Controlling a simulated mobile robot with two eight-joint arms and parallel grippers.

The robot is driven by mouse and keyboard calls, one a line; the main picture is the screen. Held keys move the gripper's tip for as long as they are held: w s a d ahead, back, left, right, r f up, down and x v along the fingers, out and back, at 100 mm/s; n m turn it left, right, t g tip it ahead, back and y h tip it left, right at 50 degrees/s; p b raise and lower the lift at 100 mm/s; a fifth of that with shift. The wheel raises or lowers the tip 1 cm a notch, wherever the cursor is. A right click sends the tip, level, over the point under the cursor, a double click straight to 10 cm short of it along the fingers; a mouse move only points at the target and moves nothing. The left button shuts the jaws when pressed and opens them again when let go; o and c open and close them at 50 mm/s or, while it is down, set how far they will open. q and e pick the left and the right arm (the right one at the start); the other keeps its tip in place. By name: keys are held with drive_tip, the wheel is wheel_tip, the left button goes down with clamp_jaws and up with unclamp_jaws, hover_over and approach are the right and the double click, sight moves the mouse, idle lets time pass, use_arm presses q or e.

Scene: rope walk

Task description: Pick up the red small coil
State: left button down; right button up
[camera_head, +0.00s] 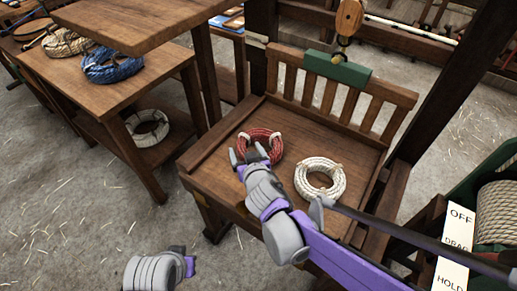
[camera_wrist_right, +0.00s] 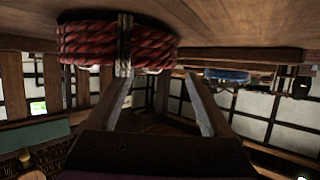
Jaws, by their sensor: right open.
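The red small coil (camera_head: 260,145) lies on the slatted wooden seat, bound with pale ties. My right gripper (camera_head: 248,157) is open at the coil's near side in the head view, partly covering it. In the right wrist view the red coil (camera_wrist_right: 90,45) appears large at upper left, its tie by one fingertip of the open right gripper (camera_wrist_right: 165,90). Nothing is seen held between the fingers. I cannot tell whether the fingers touch the coil. Part of my left arm's end (camera_head: 160,270) shows at the bottom left; its finger state is unclear.
A white coil (camera_head: 320,178) lies right of the red one on the same seat (camera_head: 225,150). A slatted rail with a green block (camera_head: 337,69) stands behind. A table at left carries blue (camera_head: 112,65) and tan coils. An OFF/DRAG/HOLD sign (camera_head: 457,245) is at lower right.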

sight(244, 147)
drive_tip(key=x, duration=0.1)
drive_tip(key=b+x, duration=0.1)
drive_tip(key=x, duration=0.1)
drive_tip(key=shift+d+f, duration=0.1)
drive_tip(key=shift+f, duration=0.2)
drive_tip(key=shift+w, duration=0.3)
clamp_jaws()
